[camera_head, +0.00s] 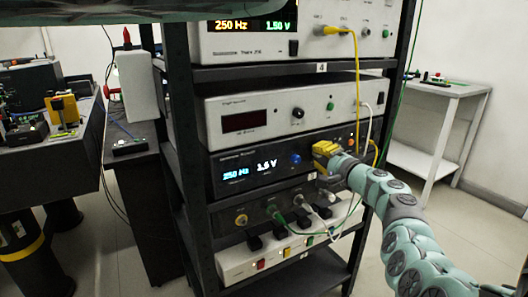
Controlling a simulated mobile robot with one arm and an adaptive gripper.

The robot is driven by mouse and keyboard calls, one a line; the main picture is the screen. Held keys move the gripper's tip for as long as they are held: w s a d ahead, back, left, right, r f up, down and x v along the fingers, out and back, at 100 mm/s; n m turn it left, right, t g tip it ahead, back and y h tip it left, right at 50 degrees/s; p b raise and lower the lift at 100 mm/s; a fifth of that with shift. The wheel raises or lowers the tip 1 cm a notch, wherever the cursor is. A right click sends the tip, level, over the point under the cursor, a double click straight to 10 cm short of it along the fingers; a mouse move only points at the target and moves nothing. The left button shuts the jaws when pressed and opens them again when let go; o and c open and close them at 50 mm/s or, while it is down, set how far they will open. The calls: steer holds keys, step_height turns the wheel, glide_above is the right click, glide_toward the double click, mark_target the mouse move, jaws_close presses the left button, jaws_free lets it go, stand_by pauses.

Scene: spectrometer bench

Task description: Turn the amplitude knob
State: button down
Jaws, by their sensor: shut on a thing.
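My gripper (319,153), with yellow fingers, comes in from the right and is shut at the right part of this panel. It is shut on what appears to be the amplitude knob, which the fingers hide. I cannot tell the knob's angle.
A white unit (219,124) sits above, and another (222,45) tops the rack. Yellow and white cables (357,90) hang close to my gripper. Below are a lower unit with green and white leads and a white power strip (232,264). A white side table (421,155) stands right.

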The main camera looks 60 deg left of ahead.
steer(key=shift+w+d, duration=0.1)
steer(key=c, duration=0.8)
jaws_free()
steer(key=d, duration=0.8)
steer(key=s+d, duration=0.1)
steer(key=d, duration=0.3)
steer(key=shift+a, duration=0.1)
